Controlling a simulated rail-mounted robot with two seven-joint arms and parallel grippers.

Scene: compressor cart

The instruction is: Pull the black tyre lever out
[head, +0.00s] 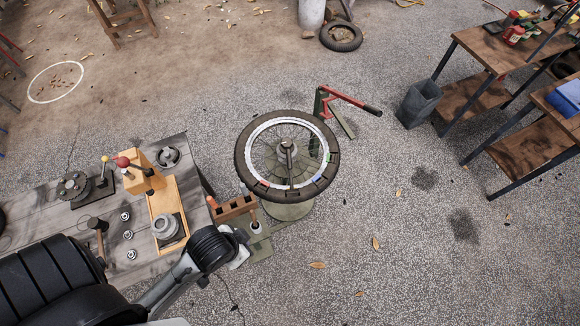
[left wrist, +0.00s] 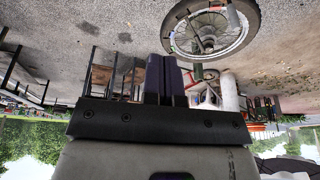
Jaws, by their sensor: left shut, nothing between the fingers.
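A spoked wheel with a black tyre (head: 243,150) and pale rim lies flat on a round green stand (head: 290,211) in the head view. Small red, blue and green pieces sit along its rim. A dark bar (head: 291,178) runs from the hub to the near rim; I cannot tell whether it is the black tyre lever. The wheel also shows in the left wrist view (left wrist: 178,42). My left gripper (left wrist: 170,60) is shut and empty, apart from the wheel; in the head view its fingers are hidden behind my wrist. My right gripper is out of view.
A wooden bench (head: 95,205) with tools stands left of the wheel. A slotted wooden block (head: 235,207) is between bench and stand. A red-handled arm (head: 350,98) rises behind the wheel. A grey bin (head: 419,103) stands right.

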